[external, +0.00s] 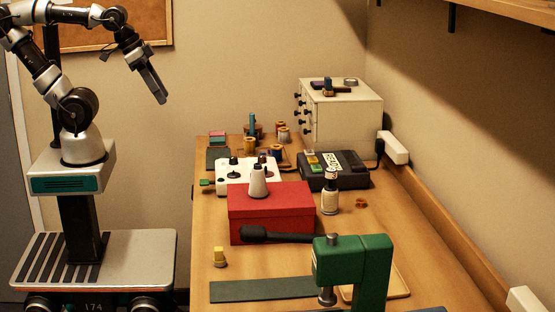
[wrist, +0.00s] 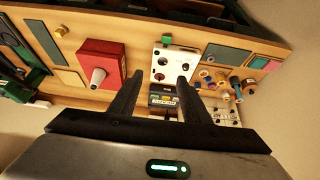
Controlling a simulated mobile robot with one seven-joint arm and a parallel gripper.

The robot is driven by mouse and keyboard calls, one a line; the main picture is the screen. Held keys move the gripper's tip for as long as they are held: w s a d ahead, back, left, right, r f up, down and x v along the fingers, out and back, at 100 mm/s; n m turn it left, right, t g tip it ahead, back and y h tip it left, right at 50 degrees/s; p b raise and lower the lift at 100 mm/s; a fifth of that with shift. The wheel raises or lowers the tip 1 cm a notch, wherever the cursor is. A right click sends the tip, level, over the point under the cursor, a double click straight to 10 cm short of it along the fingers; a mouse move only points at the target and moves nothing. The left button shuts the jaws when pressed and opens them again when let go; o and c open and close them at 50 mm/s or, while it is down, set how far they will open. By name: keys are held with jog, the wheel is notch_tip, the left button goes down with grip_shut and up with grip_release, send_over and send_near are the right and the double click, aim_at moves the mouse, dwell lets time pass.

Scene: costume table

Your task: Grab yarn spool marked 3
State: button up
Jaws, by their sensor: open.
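Several small thread or yarn spools (external: 276,151) stand in a cluster toward the back of the table, left of the drawer cabinet. The cluster also shows right of my gripper in the wrist view (wrist: 222,83). A pale cone-shaped spool (external: 258,182) stands on the red box, and it shows left of my fingers in the wrist view (wrist: 97,77).
The red box (external: 270,222) sits mid-table beside a white panel with dark knobs (external: 233,172) and a dark case (external: 318,181). A green tool (external: 372,262) stands in front. The drawer cabinet (external: 350,115) is at the back. A bottle (external: 330,199) stands right of the box.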

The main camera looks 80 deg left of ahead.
jog(key=shift+o, duration=0.6)
jog(key=shift+w, duration=0.1)
jog(key=w+d+r, duration=0.1)
jog(key=w+r, duration=0.2)
jog(key=w, duration=0.4)
jog(key=m+g+h, duration=0.2)
jog(key=m, duration=0.3)
send_over(336, 188)
jog(key=s+a, duration=0.1)
jog(key=s, duration=0.1)
notch_tip(336, 188, down, 21)
jog(key=shift+a+f+b, duration=0.1)
jog(key=shift+f+b, duration=0.05)
jog(key=shift+b, duration=0.15)
jog(key=shift+p+x, duration=0.3)
jog(key=shift+x, duration=2.85)
